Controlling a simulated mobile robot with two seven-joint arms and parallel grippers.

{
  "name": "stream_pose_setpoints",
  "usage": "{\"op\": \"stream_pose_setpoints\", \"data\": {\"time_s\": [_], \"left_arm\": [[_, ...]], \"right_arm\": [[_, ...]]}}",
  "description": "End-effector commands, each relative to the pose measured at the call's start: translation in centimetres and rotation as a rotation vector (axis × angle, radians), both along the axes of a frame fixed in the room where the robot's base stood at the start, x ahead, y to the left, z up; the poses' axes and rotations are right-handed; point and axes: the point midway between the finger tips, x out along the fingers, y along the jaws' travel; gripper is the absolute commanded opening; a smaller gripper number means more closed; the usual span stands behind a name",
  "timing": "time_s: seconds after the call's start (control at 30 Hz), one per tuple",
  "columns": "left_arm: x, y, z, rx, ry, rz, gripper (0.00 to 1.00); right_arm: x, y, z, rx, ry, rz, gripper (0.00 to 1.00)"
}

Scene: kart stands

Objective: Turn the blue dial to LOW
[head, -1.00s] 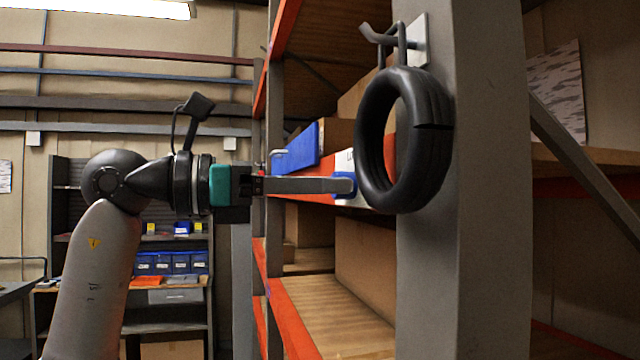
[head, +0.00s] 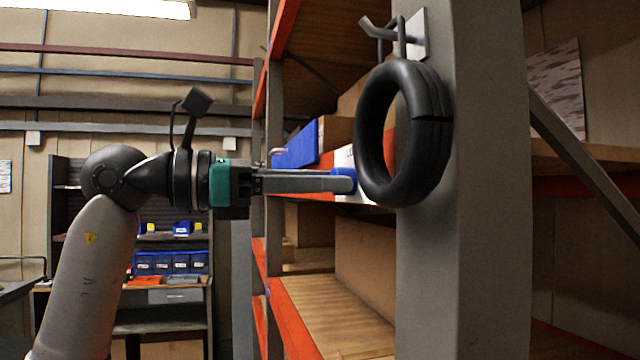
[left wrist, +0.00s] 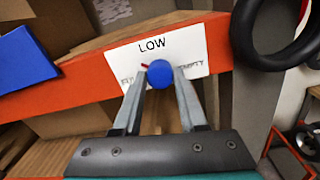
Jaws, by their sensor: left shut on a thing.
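The blue dial (left wrist: 158,75) sits on a white card (left wrist: 190,45) on the orange shelf beam. The card reads LOW at the top, EMPTY at the right, and a partly hidden word starting "FU" at the left. The dial's small red pointer shows at its upper left, between the "FU" word and LOW. My left gripper (left wrist: 158,83) is shut on the dial, a finger on each side. In the head view the left gripper (head: 338,181) reaches in from the left, and the dial (head: 347,176) shows at its fingertips. My right gripper is not in view.
A black ring (head: 366,150) hangs from a hook on the grey post (head: 490,200), just right of the dial. A blue bin (head: 297,148) stands on the shelf behind the fingers. Cardboard boxes (head: 365,270) fill part of the shelf below.

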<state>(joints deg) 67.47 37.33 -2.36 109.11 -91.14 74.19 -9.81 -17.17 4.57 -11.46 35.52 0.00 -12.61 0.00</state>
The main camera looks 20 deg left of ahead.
Motion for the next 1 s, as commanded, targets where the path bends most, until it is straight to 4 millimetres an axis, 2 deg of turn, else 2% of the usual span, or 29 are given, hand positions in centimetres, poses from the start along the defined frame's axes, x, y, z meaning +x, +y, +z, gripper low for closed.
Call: {"op": "stream_pose_setpoints", "data": {"time_s": [0.7, 1.0], "left_arm": [[0.0, 0.1, -0.1, 0.358, -0.531, 0.003, 0.0], [0.0, 0.0, 0.0, 0.46, -0.684, 0.001, 0.0]], "right_arm": [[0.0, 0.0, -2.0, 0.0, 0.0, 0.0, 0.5], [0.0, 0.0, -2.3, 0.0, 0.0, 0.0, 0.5]]}}
